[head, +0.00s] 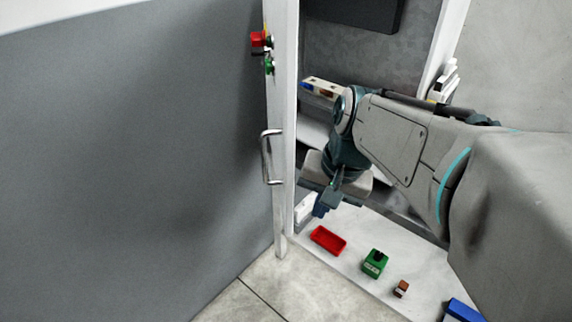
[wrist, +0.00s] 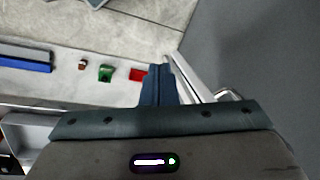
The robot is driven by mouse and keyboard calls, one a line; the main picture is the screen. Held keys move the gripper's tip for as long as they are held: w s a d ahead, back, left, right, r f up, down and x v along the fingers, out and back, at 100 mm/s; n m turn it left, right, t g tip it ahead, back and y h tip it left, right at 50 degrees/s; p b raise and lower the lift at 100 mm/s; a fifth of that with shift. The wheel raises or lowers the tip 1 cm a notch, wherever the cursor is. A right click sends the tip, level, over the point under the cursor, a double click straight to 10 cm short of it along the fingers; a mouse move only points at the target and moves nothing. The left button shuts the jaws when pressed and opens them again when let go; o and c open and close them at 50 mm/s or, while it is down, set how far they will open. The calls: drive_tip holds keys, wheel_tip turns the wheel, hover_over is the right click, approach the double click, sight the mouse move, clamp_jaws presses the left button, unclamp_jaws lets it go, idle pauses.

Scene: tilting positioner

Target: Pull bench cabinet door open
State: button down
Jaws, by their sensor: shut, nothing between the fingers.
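The large grey cabinet door (head: 130,150) fills the left of the head view, and its white edge faces the opening beside it. A metal bar handle (head: 266,158) sits near that edge; it also shows in the wrist view (wrist: 229,95). My gripper (head: 321,208) is to the right of the door edge, on the opening side, apart from the handle. Its fingers (wrist: 160,72) are together and empty in the wrist view. The grey door face (wrist: 275,60) shows at the right there. The door's hinge side is not visible.
A red tray (head: 328,240), a green box (head: 375,263), a small brown item (head: 401,288) and a blue item (head: 463,311) lie on a white surface below my arm. Red and green fittings (head: 262,40) sit high at the door edge. Tiled floor (head: 270,290) is clear in front.

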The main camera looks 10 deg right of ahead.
drive_tip(key=w+d+r+m+y+b, duration=0.2)
drive_tip(key=w+d+m+y+b, duration=0.2)
drive_tip(key=w+d+m+y, duration=0.55)
drive_tip(key=w+a+f+m+h+p, duration=0.1)
drive_tip(key=a+f+m+h, duration=0.1)
drive_tip(key=a+f+m, duration=0.2)
drive_tip(key=a+f, duration=0.3)
drive_tip(key=a, duration=0.3)
drive_tip(key=shift+w+a, duration=0.2)
drive_tip(key=shift+a, duration=0.25)
